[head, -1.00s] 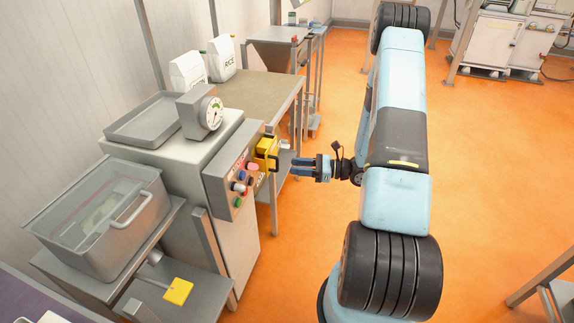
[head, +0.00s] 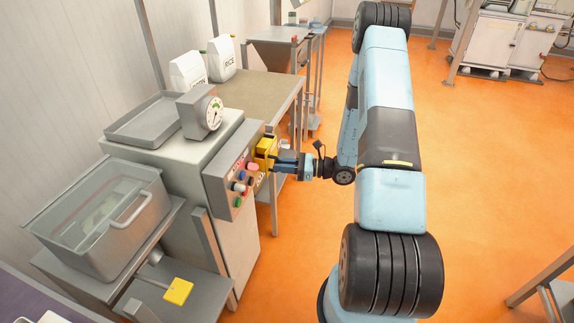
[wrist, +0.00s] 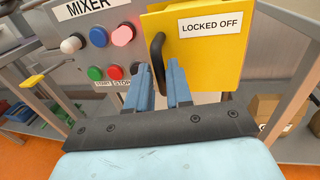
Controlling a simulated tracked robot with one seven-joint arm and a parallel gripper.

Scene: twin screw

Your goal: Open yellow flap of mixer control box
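The mixer control box (head: 236,172) is a grey panel on the side of a grey machine, labelled MIXER in the wrist view (wrist: 52,52). Its yellow flap (head: 265,147) is at the panel's right end and looks shut. In the wrist view the flap (wrist: 218,52) reads LOCKED OFF and has a black curved handle (wrist: 158,48) along its left side. My gripper (head: 277,158) is right at the flap. In the wrist view its blue fingers (wrist: 159,72) are apart, one on each side of the handle's lower part. Contact with the handle cannot be told.
Coloured buttons (wrist: 104,52) sit on the panel just left of the handle. A dial gauge (head: 209,112) stands on the machine, and a lidded steel bin (head: 110,240) is at left. A table (head: 285,95) stands behind the box.

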